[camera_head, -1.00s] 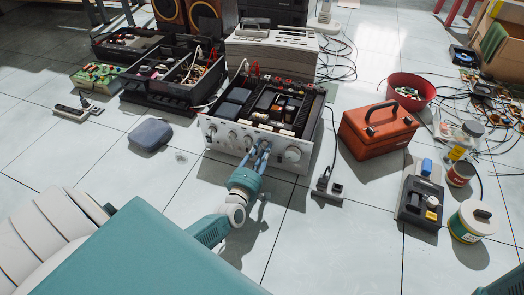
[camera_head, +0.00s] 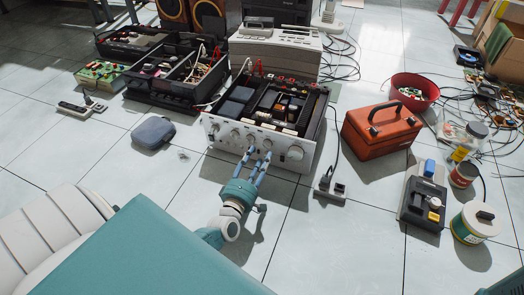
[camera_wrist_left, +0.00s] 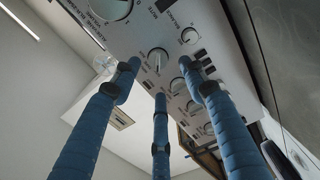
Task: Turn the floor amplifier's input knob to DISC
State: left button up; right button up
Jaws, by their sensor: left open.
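The floor amplifier (camera_head: 228,142) is a silver-fronted unit with an open top, standing on the tiles. Its front panel bears several round knobs, with a large one (camera_head: 296,152) at the right end. In the left wrist view, the three fingers (camera_wrist_left: 160,80) spread around a knob (camera_wrist_left: 158,60), with no clear contact. The large knob also shows there (camera_wrist_left: 110,8). My right gripper is out of view.
An orange-red toolbox (camera_head: 378,132) stands right of the amplifier, with a power strip (camera_head: 330,188) between them on the floor. A grey-blue case (camera_head: 152,133) lies at left. Opened units (camera_head: 175,85) and a beige device (camera_head: 280,50) stand behind. The floor in front is clear.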

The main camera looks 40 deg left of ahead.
pick_arm(q)
jog(key=v, duration=0.7)
jog(key=shift+s+a, duration=0.1)
jog(key=shift+s, duration=0.05)
